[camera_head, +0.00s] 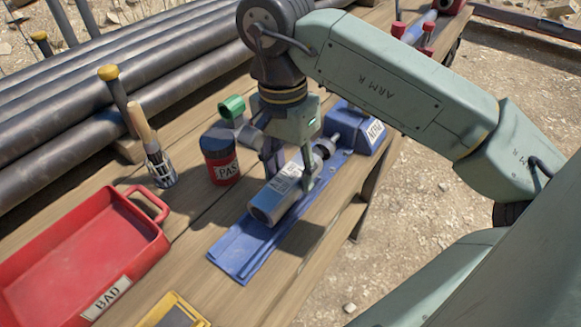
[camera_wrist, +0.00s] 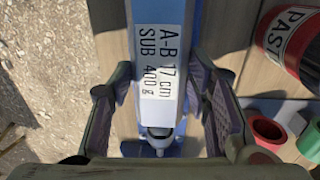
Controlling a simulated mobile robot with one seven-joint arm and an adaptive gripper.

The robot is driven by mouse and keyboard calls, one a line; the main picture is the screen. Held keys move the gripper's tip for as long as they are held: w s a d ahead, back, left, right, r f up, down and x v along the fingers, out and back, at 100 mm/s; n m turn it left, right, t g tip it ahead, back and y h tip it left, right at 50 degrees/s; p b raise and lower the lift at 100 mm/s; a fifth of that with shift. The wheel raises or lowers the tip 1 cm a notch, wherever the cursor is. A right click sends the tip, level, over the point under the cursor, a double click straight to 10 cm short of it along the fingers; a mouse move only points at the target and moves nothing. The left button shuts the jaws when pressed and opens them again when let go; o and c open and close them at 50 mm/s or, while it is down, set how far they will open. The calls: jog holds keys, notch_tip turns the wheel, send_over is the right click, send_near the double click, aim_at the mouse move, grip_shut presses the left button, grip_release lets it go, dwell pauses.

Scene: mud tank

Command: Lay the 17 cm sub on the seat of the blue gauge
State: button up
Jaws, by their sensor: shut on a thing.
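The 17 cm sub (camera_head: 268,207) is a grey cylinder with a white label. In the wrist view the label on the sub (camera_wrist: 158,62) reads "A-B 17 cm SUB 400 g". My gripper (camera_head: 290,172) is shut on it, with one finger on each side, as the wrist view of my gripper (camera_wrist: 162,90) also shows. The blue gauge (camera_head: 240,252) has a long flat seat and a raised, labelled block at its far right end. The sub lies lengthwise along the seat, over it. I cannot tell whether it touches the seat or hangs just above.
A red paste pot (camera_head: 221,160) and green and red rings (camera_head: 232,108) stand close left of the gauge. A brush in a holder (camera_head: 160,165), a red "BAD" tray (camera_head: 75,255) and a yellow item (camera_head: 175,312) are farther left and front. Dark pipes (camera_head: 150,70) line the back.

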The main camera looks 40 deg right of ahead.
jog(key=shift+f+b, duration=0.5)
jog(key=shift+b, duration=0.1)
jog(key=o, duration=1.6)
jog(key=shift+o, duration=0.2)
jog(key=shift+o, duration=1.4)
jog(key=shift+r+p, duration=2.25)
jog(key=shift+r, duration=1.3)
